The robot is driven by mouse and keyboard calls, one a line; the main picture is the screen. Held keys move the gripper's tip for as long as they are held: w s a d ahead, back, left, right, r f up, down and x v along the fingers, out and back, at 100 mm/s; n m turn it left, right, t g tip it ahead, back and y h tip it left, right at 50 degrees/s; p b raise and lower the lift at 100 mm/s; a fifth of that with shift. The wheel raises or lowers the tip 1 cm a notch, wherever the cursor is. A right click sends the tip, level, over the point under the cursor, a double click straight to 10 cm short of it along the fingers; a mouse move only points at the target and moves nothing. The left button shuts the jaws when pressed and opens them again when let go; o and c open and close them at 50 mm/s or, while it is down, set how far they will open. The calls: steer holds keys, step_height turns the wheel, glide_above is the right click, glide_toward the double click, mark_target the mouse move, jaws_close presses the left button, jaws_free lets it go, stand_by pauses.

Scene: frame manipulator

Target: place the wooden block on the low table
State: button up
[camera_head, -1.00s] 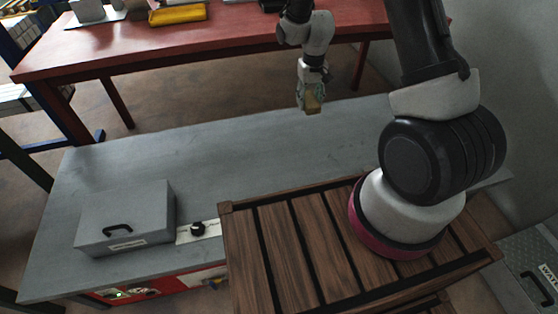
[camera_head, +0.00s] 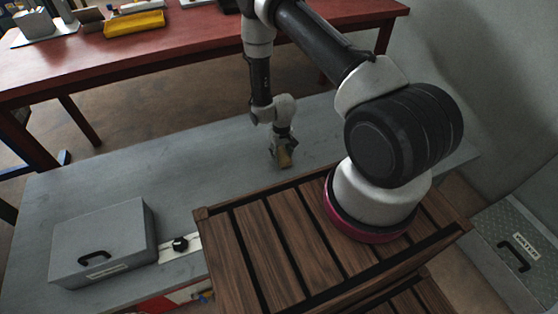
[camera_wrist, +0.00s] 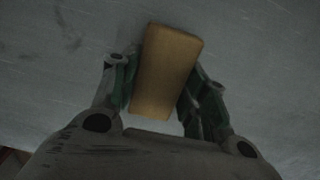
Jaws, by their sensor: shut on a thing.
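The wooden block (camera_head: 285,158) is light brown and sits between the fingers of my gripper (camera_head: 281,150), over the grey low table (camera_head: 130,185) in the head view. In the wrist view the block (camera_wrist: 168,65) is gripped on both sides by my gripper's fingers (camera_wrist: 158,88), with its far end sticking out past them. The grey tabletop (camera_wrist: 255,55) fills the background there. The block is close to the tabletop; I cannot tell whether it touches. My gripper hides part of the block.
A grey box with a black handle (camera_head: 103,243) stands at the left of the low table. A red table (camera_head: 150,65) carrying a yellow tray (camera_head: 134,23) is behind. A slatted wooden crate (camera_head: 262,245) is in front. The table's middle is clear.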

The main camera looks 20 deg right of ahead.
mark_target(281, 159)
steer(key=shift+f, duration=2)
steer(key=o, duration=1.1)
steer(key=shift+f, duration=0.1)
steer(key=shift+c, duration=0.2)
